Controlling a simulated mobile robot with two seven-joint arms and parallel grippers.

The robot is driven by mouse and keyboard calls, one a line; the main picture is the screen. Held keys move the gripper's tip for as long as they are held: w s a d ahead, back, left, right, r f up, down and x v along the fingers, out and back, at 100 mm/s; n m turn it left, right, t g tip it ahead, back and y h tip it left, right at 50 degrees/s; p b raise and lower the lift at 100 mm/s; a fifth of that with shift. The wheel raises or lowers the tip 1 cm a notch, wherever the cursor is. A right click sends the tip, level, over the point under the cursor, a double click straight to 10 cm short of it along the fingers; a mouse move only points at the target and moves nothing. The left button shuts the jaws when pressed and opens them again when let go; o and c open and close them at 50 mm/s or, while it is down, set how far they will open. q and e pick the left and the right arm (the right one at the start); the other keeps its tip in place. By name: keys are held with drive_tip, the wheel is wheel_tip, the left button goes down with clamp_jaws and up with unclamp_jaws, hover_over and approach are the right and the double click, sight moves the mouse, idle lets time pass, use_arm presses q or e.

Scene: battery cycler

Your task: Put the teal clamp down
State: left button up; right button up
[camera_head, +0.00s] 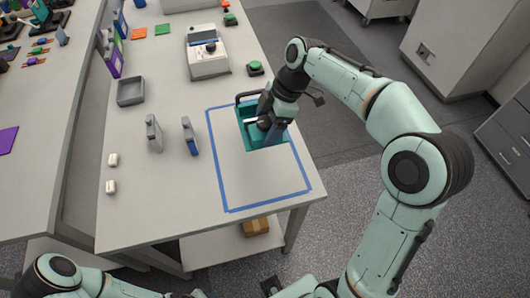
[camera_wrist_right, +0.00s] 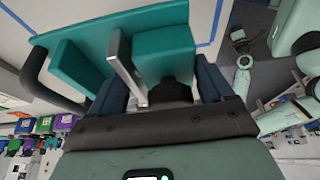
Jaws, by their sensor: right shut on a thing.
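The teal clamp (camera_head: 251,138) is inside the blue tape outline (camera_head: 217,165), near its far end; whether it rests on the table or is held just above it I cannot tell. My right gripper (camera_head: 267,122) is shut on it and hides part of it. In the right wrist view the clamp (camera_wrist_right: 165,48) shows teal blocks, a grey metal bar between them and a black handle at the left, with the fingers on either side. My left arm shows at the bottom left of the head view, but its gripper is not in view.
Left of the outline stand a blue-and-grey part (camera_head: 190,137) and a grey part (camera_head: 154,134). A grey tray (camera_head: 131,91), a white device (camera_head: 207,57) and a green button (camera_head: 255,68) lie farther back. The near part of the outline is clear.

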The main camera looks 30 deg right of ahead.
wheel_tip(320, 180, down, 14)
drive_tip(key=shift+w+r+b, duration=0.1)
drive_tip(key=shift+r+b, duration=0.05)
drive_tip(key=shift+b, duration=0.4)
use_arm(q)
drive_tip(key=shift+s+f, duration=0.45)
drive_tip(key=shift+f, duration=0.35)
use_arm(e)
drive_tip(key=o, duration=1.5)
drive_tip(key=shift+c, duration=0.2)
drive_tip(key=p+v, duration=0.1)
drive_tip(key=v, duration=1)
drive_tip(key=shift+d+r, duration=0.15)
drive_tip(key=shift+d, duration=0.05)
use_arm(q)
drive_tip(key=shift+w+r, duration=0.35)
drive_tip(key=shift+r, duration=0.2)
use_arm(e)
drive_tip(key=shift+d+r, duration=0.15)
drive_tip(key=shift+r, duration=0.15)
